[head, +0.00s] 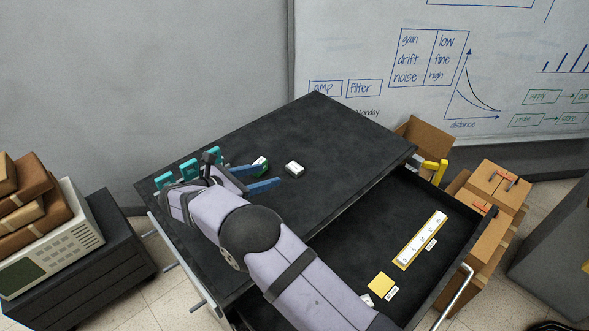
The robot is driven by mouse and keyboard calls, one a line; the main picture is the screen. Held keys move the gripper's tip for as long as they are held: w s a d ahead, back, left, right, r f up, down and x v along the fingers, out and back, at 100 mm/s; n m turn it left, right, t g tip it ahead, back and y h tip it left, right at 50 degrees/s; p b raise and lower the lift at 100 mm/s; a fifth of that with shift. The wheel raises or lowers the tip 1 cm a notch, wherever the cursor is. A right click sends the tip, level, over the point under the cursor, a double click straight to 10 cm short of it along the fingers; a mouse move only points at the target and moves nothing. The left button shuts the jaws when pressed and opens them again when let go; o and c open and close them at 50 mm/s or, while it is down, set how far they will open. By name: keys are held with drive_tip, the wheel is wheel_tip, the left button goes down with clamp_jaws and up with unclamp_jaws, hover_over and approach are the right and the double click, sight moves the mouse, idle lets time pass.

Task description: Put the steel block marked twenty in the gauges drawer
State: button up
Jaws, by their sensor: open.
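A small block with a pale top and dark side (294,168) lies on the black cabinet top (330,130); any marking on it is too small to read. My gripper (268,175) has two blue fingers spread apart, pointing towards this block and a little left of it, with nothing visibly held. A drawer (375,220) stands open at the right, below the top. In it lie a long yellow-edged strip with white marked pieces (421,238) and a yellow square (381,284), each beside a small label. My arm hides the drawer's left part.
A small green item with a white top (261,162) lies beside my upper finger. Several teal pieces (188,170) stand in a row at the top's left edge. The top's far part is clear. Cardboard boxes (490,200) stand right of the drawer.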

drive_tip(key=b, duration=0.1)
approach(294, 167)
drive_tip(key=x, duration=0.3)
drive_tip(key=shift+s+d, duration=0.15)
drive_tip(key=shift+b+x, duration=0.75)
drive_tip(key=shift+x, duration=1.85)
drive_tip(key=c, duration=0.9)
drive_tip(key=shift+c, duration=0.2)
wheel_tip(294, 167, up, 10)
drive_tip(key=p, duration=0.5)
drive_tip(key=shift+p, duration=0.3)
